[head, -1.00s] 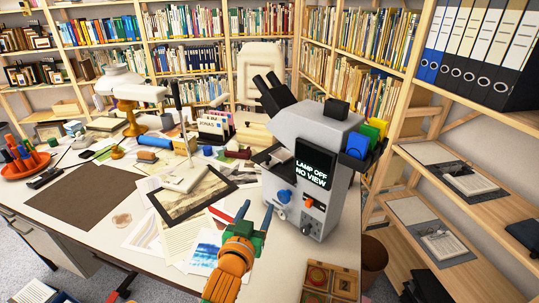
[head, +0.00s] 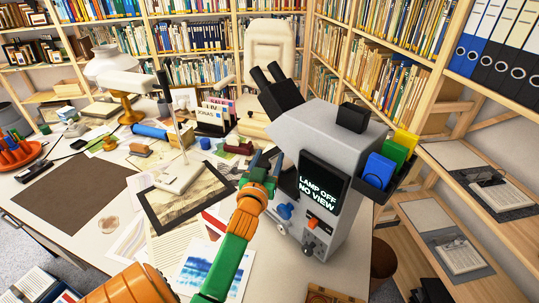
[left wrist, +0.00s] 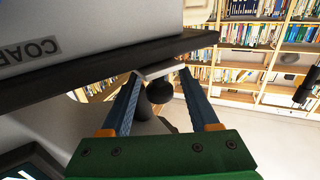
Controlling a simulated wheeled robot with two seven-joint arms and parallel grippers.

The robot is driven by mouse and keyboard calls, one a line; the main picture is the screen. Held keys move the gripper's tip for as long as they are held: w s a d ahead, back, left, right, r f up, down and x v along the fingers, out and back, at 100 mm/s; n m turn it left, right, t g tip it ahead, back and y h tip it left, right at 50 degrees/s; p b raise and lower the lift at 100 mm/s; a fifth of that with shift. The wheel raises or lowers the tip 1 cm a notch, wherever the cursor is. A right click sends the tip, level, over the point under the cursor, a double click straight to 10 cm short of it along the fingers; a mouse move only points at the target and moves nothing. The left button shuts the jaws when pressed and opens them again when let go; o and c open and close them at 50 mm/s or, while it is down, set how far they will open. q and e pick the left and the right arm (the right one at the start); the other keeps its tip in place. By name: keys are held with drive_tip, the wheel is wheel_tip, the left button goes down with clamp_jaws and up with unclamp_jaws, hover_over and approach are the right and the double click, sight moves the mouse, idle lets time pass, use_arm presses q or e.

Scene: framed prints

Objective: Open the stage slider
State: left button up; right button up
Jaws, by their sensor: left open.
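The grey microscope-like device (head: 335,140) stands on the desk, its screen (head: 322,187) reading "LAMP OFF NO VIEW". My left gripper (head: 267,163) is at its left side, by the dark stage. In the left wrist view the open fingers (left wrist: 160,78) reach toward the edge of a dark plate (left wrist: 90,72), under a grey block labelled "COAR" (left wrist: 28,50). A pale tab (left wrist: 160,69) and a round black knob (left wrist: 160,91) show between the fingers. I cannot tell whether the fingers touch them. The head view hides the slider behind the gripper. My right gripper is out of view.
A blue knob (head: 285,211) and an orange switch (head: 319,225) are on the device's front. A rack with blue, green and yellow boxes (head: 390,160) juts from its right side. A framed print (head: 187,198) and papers lie left of my arm. Shelves surround the desk.

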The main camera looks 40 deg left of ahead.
use_arm(q)
drive_tip(key=shift+w+a+f, duration=0.2)
drive_tip(key=shift+w+a, duration=0.05)
drive_tip(key=shift+w, duration=0.2)
drive_tip(key=shift+s+d+r, duration=0.1)
drive_tip(key=shift+s+r, duration=0.05)
clamp_jaws()
idle(0.9)
